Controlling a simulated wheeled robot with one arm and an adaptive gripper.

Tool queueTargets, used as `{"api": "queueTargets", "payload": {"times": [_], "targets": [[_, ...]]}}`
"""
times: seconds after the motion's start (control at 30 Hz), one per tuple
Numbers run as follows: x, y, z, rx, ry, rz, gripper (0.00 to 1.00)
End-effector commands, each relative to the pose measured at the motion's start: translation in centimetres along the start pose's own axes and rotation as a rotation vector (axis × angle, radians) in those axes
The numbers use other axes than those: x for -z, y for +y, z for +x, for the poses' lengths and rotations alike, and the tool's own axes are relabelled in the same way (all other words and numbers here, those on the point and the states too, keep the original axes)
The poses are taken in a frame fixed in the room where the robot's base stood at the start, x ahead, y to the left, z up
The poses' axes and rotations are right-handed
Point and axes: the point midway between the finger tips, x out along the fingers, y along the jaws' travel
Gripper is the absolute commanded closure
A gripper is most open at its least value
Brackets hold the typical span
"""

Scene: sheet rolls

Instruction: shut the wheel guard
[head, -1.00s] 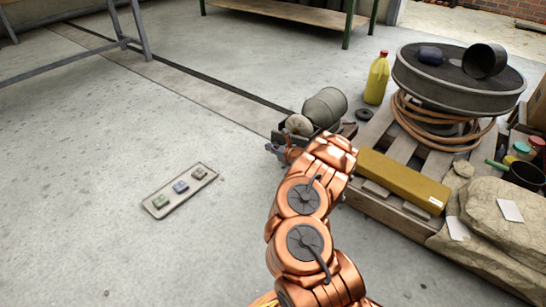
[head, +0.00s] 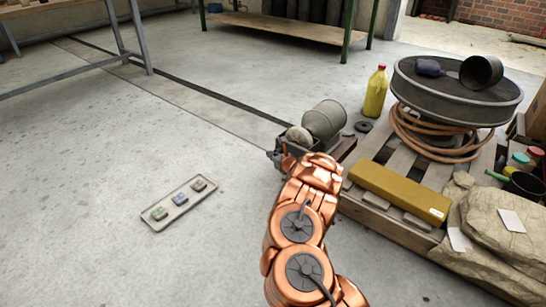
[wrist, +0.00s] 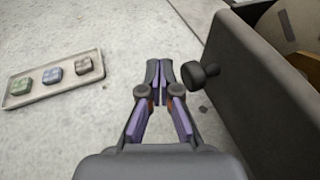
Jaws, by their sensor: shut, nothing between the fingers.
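A bench machine with an olive drum (head: 324,119) and a pale round wheel (head: 299,137) stands on the floor left of the pallet in the head view. In the wrist view, a dark grey panel (wrist: 262,105) with a black knob (wrist: 198,75) fills the right side; it looks like the wheel guard. The pale wheel (wrist: 302,22) shows behind its upper edge, uncovered on that side. My gripper (wrist: 159,66) is shut and empty, its fingertips just left of the knob with a small apparent gap. In the head view my arm mostly hides the gripper.
A tray with several small coloured blocks (head: 180,202) lies on the floor to the left. The pallet at right carries a yellow box (head: 399,193), a large drum (head: 455,95) with hose and sacks (head: 505,215). A yellow bottle (head: 375,92) stands behind.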

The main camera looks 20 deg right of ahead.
Motion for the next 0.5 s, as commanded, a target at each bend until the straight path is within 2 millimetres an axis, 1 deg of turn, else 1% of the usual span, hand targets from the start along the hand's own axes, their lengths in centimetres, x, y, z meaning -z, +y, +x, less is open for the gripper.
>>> {"api": "queueTargets", "payload": {"times": [0.27,0.37,0.5], "targets": [[0.0,0.1,0.0,0.0,0.0,0.0,1.0],[-0.1,0.5,-0.2,0.001,-0.001,0.001,1.0],[0.1,1.5,-0.6,0.005,-0.002,0.005,1.0]]}}
